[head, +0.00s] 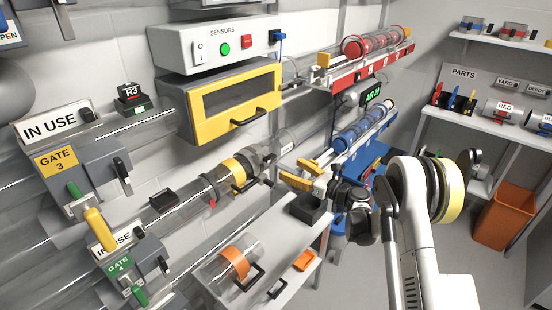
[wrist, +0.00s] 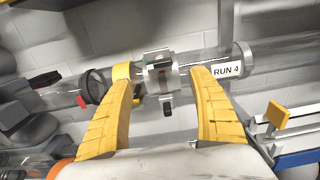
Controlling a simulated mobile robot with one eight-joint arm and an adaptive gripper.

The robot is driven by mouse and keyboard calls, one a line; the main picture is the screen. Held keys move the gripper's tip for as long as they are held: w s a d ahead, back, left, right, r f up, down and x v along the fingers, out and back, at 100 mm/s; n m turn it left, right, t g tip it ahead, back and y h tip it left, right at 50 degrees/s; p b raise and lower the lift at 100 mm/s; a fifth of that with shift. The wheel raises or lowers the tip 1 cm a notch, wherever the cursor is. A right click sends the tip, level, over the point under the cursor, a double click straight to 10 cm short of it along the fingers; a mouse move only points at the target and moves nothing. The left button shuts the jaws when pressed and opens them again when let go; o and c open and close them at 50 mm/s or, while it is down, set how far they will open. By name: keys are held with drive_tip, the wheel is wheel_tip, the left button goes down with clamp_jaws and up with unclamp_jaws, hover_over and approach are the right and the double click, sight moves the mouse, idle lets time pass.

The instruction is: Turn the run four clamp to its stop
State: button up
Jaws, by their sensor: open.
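The run four clamp is a grey metal collar (wrist: 161,73) around a clear tube, with a small dark lever (wrist: 167,106) hanging below it. The RUN 4 label (wrist: 227,71) is on the tube just to its right. In the head view the clamp (head: 257,164) sits on the lower tube along the wall. My gripper (wrist: 163,80) is open and empty, its yellow fingers framing the clamp in the wrist view. In the head view my gripper (head: 291,173) is right of the clamp, apart from it. I cannot tell the exact gap in depth.
A yellow collar (wrist: 122,73) is left of the clamp. Below the tube is a white bench (head: 230,295) with an orange-banded canister (head: 235,263) and a black box (head: 306,208). A yellow-framed drawer (head: 234,101) is above. A blue-striped carrier rack (head: 362,132) is to the right.

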sight(272, 159)
drive_tip(key=b+x, duration=0.2)
drive_tip(key=x, duration=0.8)
drive_tip(key=shift+w+a, duration=0.1)
drive_tip(key=shift+a, duration=0.05)
drive_tip(key=c, duration=1.2)
